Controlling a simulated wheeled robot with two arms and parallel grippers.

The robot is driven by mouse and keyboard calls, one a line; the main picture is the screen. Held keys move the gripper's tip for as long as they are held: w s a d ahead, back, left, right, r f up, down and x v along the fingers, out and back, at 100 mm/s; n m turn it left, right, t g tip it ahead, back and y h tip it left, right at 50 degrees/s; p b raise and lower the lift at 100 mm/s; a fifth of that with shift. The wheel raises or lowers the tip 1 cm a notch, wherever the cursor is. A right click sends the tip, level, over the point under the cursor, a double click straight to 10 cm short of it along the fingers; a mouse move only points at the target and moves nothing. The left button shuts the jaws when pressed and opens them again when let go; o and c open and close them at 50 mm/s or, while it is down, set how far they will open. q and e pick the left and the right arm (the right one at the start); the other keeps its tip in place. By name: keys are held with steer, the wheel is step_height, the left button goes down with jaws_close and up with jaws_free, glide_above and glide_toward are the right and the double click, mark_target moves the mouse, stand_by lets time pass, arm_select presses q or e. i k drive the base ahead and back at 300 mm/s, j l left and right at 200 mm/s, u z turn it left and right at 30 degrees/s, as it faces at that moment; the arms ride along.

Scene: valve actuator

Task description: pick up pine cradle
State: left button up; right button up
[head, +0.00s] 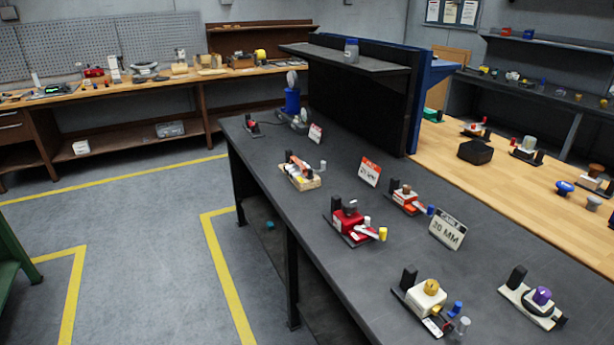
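A small pale wooden cradle (302,181), which looks like pine, sits on the dark workbench (300,227) near its left edge. A reddish-orange and dark part lies on top of it and hides some of its upper side. A black block stands just behind it, and a small light cylinder stands to its right. Neither of my grippers is in view.
Red-based (352,226), white-based (428,301) and cream-based (532,304) assemblies stand nearer on the bench. A "20 MM" sign (448,231) and a red-white sign (370,172) stand among them. A black shelf unit (360,105) rises behind. Open floor (150,230) lies left.

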mark_target(290, 169)
steer(key=i+j, duration=1.65)
steer(key=i+j+z, duration=0.1)
steer(key=i+j, duration=0.2)
steer(key=i+j+z, duration=0.1)
steer(key=i+j, duration=0.15)
steer(key=j, duration=0.25)
steer(key=i+j, duration=0.25)
steer(key=i+j+z, duration=0.1)
steer(key=i+j, duration=0.15)
steer(key=j, duration=0.25)
steer(key=i+j, duration=0.2)
steer(key=j, duration=0.2)
steer(key=l+z, duration=0.05)
